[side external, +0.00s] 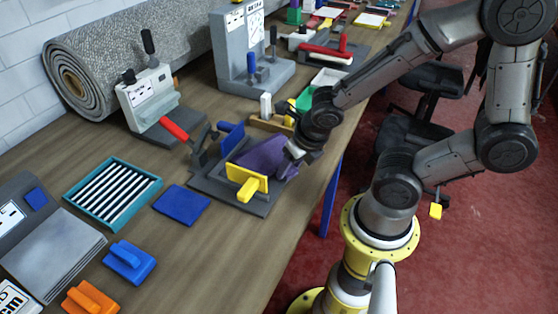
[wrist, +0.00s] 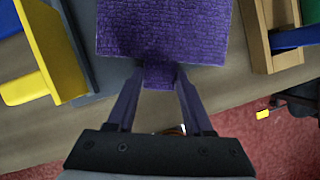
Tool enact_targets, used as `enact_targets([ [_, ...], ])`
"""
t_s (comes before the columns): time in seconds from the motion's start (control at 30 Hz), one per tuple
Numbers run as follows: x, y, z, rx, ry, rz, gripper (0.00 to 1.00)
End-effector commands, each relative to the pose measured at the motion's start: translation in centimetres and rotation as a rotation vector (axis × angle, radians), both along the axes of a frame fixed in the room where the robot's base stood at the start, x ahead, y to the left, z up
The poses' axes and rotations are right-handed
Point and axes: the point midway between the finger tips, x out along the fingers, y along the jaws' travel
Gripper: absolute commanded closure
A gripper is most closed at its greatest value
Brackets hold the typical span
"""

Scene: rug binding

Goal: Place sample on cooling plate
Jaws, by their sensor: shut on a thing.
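The sample is a purple textured piece (side external: 264,157), at the grey fixture with the yellow and blue handles in the side view. In the wrist view the sample (wrist: 165,30) spreads ahead of the fingers, with a narrow tab between them. My gripper (side external: 293,151) is shut on that tab, at the sample's right end in the side view; its fingers also show in the wrist view (wrist: 160,76). I cannot tell whether the sample touches the fixture. A teal-framed rack with light and dark bars (side external: 75,193) lies at left; it may be the cooling plate.
The grey fixture (side external: 262,211) has a yellow handled block (side external: 247,184) and a blue one (side external: 231,137). A flat blue pad (side external: 182,205) lies between fixture and rack. A red-handled press (side external: 150,100) stands behind. Blue (side external: 129,262) and orange (side external: 90,298) blocks are front left.

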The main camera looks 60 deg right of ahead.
Motion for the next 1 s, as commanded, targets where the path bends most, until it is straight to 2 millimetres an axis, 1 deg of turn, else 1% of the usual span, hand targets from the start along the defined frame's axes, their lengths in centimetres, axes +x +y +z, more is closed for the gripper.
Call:
enact_targets([
  [0.17,0.0,0.0,0.4,-0.001,0.0,0.0,1.0],
  [0.37,0.1,0.0,2.0,-0.001,-0.003,-0.001,1.0],
  [0.43,0.1,0.0,2.8,0.0,-0.003,0.0,1.0],
  [0.8,0.1,0.0,8.2,0.001,-0.005,0.0,1.0],
  [0.9,0.1,0.0,9.2,0.0,-0.004,-0.001,1.0],
  [1.0,0.0,0.0,9.8,-0.001,-0.002,0.0,1.0],
])
